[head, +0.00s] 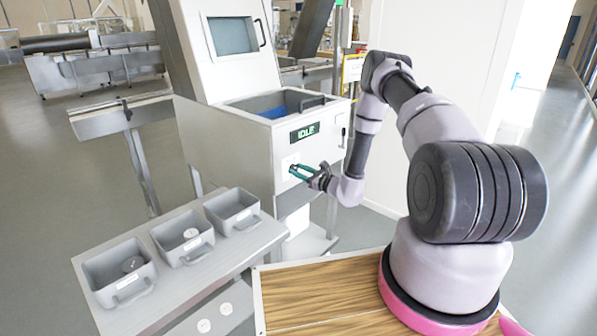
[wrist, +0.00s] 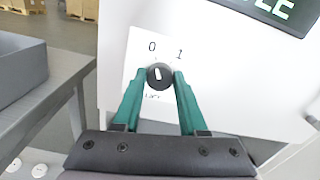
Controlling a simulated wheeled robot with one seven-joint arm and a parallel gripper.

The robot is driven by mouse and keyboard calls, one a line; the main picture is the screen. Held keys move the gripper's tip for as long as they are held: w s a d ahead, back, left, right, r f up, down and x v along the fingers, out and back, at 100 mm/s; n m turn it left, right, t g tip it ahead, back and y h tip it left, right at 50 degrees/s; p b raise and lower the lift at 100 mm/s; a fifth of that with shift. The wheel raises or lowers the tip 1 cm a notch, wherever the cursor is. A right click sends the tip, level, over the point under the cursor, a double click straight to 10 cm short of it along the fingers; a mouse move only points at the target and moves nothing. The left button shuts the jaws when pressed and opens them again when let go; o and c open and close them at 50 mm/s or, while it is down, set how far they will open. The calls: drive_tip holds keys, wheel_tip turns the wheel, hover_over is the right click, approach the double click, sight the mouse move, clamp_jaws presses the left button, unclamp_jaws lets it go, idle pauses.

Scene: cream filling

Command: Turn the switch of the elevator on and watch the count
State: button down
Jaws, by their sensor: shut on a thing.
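The elevator (head: 230,140) is a white cabinet with a hopper on top. Its dark display (head: 305,132) reads IDLE in the head view; the wrist view shows only part of it (wrist: 275,12). Below the display is a white switch plate (wrist: 136,62) marked 0 and 1. The round black switch (wrist: 159,82) has a white mark that points up, closer to the 0 than to the 1. My gripper (head: 294,170) has its green fingers on both sides of the switch and is shut on it. In the head view the fingers hide most of the switch.
A grey side table (head: 262,238) carries three grey bins (head: 120,272), at least two with a round piece inside. Small white round pieces lie on a lower surface (head: 225,309). A wooden tabletop (head: 330,295) is by my arm's base.

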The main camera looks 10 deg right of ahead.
drive_tip(key=m, duration=0.6)
drive_tip(key=shift+d, duration=0.1)
drive_tip(key=m, duration=0.5)
drive_tip(key=shift+m, duration=0.3)
idle(0.3)
drive_tip(key=shift+c, duration=2.2)
unclamp_jaws()
drive_tip(key=v, duration=1)
drive_tip(key=shift+s+d, duration=0.25)
drive_tip(key=shift+s, duration=0.05)
